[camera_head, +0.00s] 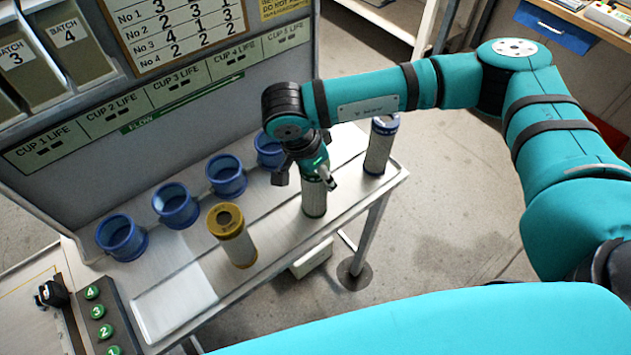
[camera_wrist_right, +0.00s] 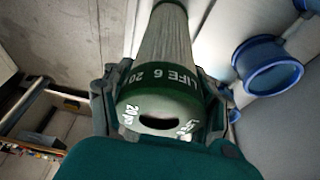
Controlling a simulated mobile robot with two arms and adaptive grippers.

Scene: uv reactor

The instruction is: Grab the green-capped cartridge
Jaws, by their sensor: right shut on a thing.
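The green-capped cartridge (camera_head: 314,197) stands upright on the table, with its mesh body showing below my right gripper (camera_head: 307,176) in the head view. In the right wrist view its green cap (camera_wrist_right: 160,92) is marked "LIFE 6 20", and the gripper's fingers (camera_wrist_right: 165,108) are on either side of it. My right gripper is shut on the cartridge. The cap is mostly hidden by the gripper in the head view. My left gripper is not in view.
A yellow-capped cartridge (camera_head: 232,236) stands to the left and a blue-capped cartridge (camera_head: 380,146) to the right. Several blue cups (camera_head: 175,206) line the back of the table (camera_head: 262,285). A button panel (camera_head: 98,312) is at the front left. A panel with labels stands behind.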

